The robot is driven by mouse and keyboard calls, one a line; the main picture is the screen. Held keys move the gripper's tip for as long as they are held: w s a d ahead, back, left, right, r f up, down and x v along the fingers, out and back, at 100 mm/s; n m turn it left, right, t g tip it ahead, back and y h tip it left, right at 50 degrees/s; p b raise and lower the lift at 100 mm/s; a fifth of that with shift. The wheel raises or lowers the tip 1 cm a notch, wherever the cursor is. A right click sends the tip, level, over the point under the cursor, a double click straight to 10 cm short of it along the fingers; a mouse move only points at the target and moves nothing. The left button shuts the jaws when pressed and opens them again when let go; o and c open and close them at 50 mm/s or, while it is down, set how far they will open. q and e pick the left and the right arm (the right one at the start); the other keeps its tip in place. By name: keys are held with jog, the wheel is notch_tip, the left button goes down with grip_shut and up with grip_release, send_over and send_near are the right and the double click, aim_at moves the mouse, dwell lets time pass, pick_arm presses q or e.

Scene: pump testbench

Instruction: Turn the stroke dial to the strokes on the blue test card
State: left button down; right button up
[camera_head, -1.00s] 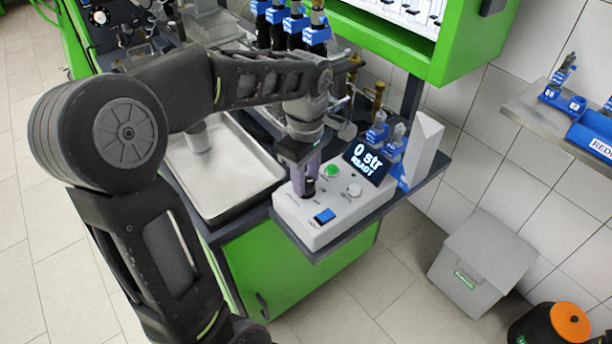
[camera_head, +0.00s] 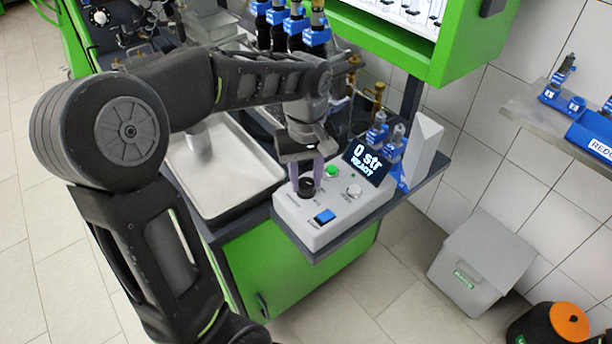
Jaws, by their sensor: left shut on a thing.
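The light grey control box (camera_head: 345,218) stands at the bench corner. Its black stroke dial (camera_head: 306,188) is at the box's left rear. My left gripper (camera_head: 306,184) points down over it, its two purple fingers on either side of the dial, shut on it. The tilted display (camera_head: 367,164) on the box reads "0 str READY". I cannot make out a blue test card. My right gripper is out of view.
A metal tray (camera_head: 240,205) lies left of the box. Blue-based injectors (camera_head: 391,150) and a white upright block (camera_head: 424,147) stand behind the display. A green cabinet (camera_head: 455,50) overhangs the bench. A grey bin (camera_head: 478,262) is on the floor at right.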

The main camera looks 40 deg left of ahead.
aim_at(306, 182)
pick_arm(q)
jog(key=m, duration=0.4)
jog(key=shift+m, duration=0.3)
dwell(0.3)
jog(key=c, duration=1)
grip_release()
jog(key=shift+o, duration=0.2)
jog(key=shift+r, duration=0.15)
notch_tip(306, 182, up, 8)
jog(key=shift+f, duration=0.2)
